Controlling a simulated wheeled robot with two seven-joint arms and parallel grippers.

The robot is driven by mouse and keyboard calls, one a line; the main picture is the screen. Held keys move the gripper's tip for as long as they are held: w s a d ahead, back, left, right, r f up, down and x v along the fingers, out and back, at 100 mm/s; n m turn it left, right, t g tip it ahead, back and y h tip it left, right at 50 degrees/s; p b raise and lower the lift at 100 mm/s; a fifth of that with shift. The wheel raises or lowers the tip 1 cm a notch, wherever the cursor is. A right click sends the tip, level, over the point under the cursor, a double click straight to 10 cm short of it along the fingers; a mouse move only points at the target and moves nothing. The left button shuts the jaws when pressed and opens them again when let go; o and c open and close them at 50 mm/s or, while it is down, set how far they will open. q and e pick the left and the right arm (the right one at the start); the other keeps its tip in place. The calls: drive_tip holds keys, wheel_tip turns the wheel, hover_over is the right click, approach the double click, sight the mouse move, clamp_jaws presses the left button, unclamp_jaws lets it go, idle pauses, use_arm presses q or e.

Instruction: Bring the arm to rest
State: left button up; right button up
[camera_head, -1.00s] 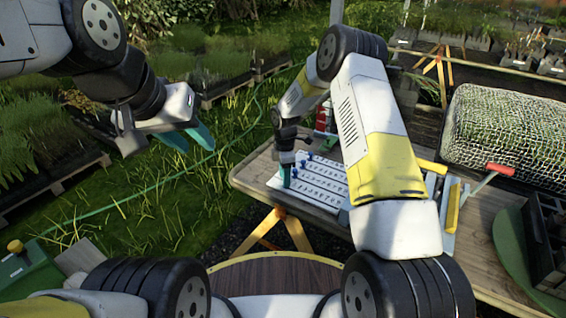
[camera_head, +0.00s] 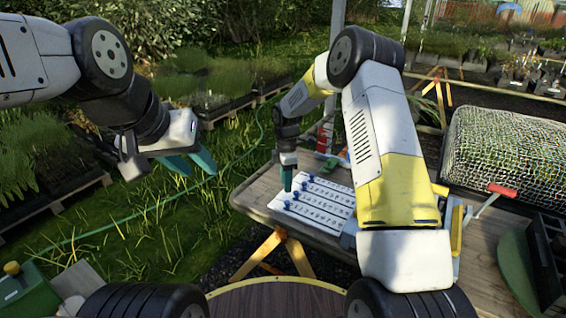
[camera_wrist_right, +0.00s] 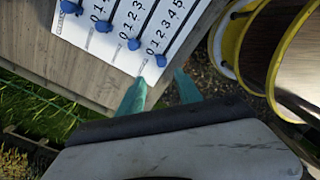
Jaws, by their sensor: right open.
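My right gripper (camera_head: 287,178) is over the front left part of the wooden table, beside a white panel with numbered scales. Its two teal fingers (camera_wrist_right: 160,93) are apart with nothing between them in the right wrist view. The white panel (camera_head: 318,205) lies on the table and carries several blue knobs; it also shows in the right wrist view (camera_wrist_right: 125,50). My left gripper (camera_head: 190,163) hangs over the grass at the left, away from the table. Its teal fingers are apart and no object shows between them.
The wooden table (camera_head: 262,188) has a red-handled tool (camera_head: 497,191), a dark crate (camera_head: 548,240) and a mesh-covered roll (camera_head: 508,150) on its right side. A green box (camera_head: 25,295) stands at lower left. A hose (camera_head: 130,222) crosses the open grass.

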drive_tip(key=s+d+r+m+t, duration=0.1)
drive_tip(key=s+d+r+m, duration=0.2)
drive_tip(key=r, duration=0.5)
drive_tip(key=s+d+r+m+t, duration=0.1)
drive_tip(key=s+d+r+m, duration=0.15)
drive_tip(key=s+r, duration=0.35)
drive_tip(key=s+d+r+m+t, duration=0.1)
drive_tip(key=s+r+m, duration=0.2)
drive_tip(key=r, duration=0.6)
drive_tip(key=s+d+r+m+t+y, duration=0.1)
drive_tip(key=s+m, duration=0.4)
drive_tip(key=s, duration=0.5)
drive_tip(key=s+d+r+m+t+y, duration=0.1)
drive_tip(key=s+r+m, duration=0.4)
drive_tip(key=s, duration=0.6)
drive_tip(key=shift+d+m+t, duration=0.55)
drive_tip(key=shift+d+t, duration=0.05)
drive_tip(key=shift+d, duration=0.45)
drive_tip(key=shift+s, duration=0.1)
drive_tip(key=shift+c, duration=0.5)
drive_tip(key=shift+d, duration=0.15)
